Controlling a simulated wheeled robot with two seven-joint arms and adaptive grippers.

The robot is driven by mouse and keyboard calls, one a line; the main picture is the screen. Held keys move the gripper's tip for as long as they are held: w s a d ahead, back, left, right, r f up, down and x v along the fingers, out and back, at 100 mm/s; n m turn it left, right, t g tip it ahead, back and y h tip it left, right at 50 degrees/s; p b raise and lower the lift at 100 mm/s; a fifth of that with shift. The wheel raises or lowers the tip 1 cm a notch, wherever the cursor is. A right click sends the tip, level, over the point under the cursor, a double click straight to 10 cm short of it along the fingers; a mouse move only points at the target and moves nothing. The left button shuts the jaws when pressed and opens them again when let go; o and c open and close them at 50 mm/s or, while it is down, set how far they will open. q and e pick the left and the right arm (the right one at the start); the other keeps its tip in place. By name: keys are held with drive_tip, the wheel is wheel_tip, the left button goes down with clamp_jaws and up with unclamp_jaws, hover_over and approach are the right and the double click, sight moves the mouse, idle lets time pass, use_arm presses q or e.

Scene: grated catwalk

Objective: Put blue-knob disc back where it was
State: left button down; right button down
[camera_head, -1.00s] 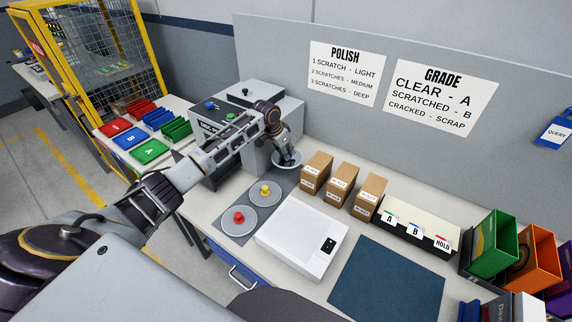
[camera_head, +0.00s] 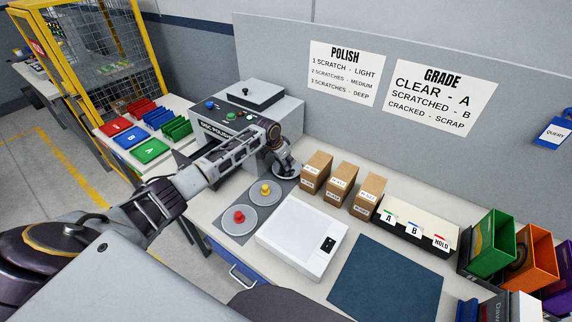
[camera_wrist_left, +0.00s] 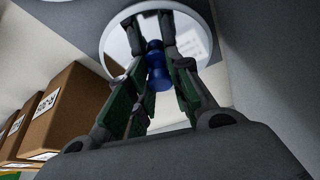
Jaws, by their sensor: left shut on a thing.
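My left gripper (camera_head: 283,162) is shut on the blue knob of the blue-knob disc (camera_head: 291,173). It holds the disc over the far end of the grey mat (camera_head: 285,187), beside the yellow-knob disc (camera_head: 257,198). The arm hides much of the disc in the head view. In the left wrist view, the blue knob (camera_wrist_left: 156,70) sits between the fingers of the gripper (camera_wrist_left: 153,40), with the pale round disc (camera_wrist_left: 118,38) beyond. I cannot tell whether the disc touches the mat. The red-knob disc (camera_head: 232,227) lies at the near end of the mat. My right gripper is out of view.
The disc polisher (camera_head: 290,110) stands behind the arm. Several cardboard boxes (camera_head: 315,173) stand close to the right of the held disc. A white scale-like device (camera_head: 300,237) and a dark blue mat (camera_head: 388,280) lie to the right.

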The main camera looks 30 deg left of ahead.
use_arm(q)
drive_tip(key=shift+f, duration=0.7)
drive_tip(key=shift+f, duration=0.1)
drive_tip(key=c, duration=1.3)
unclamp_jaws()
drive_tip(key=shift+r, duration=0.2)
drive_tip(key=v, duration=1.2)
drive_tip(key=shift+b, duration=0.4)
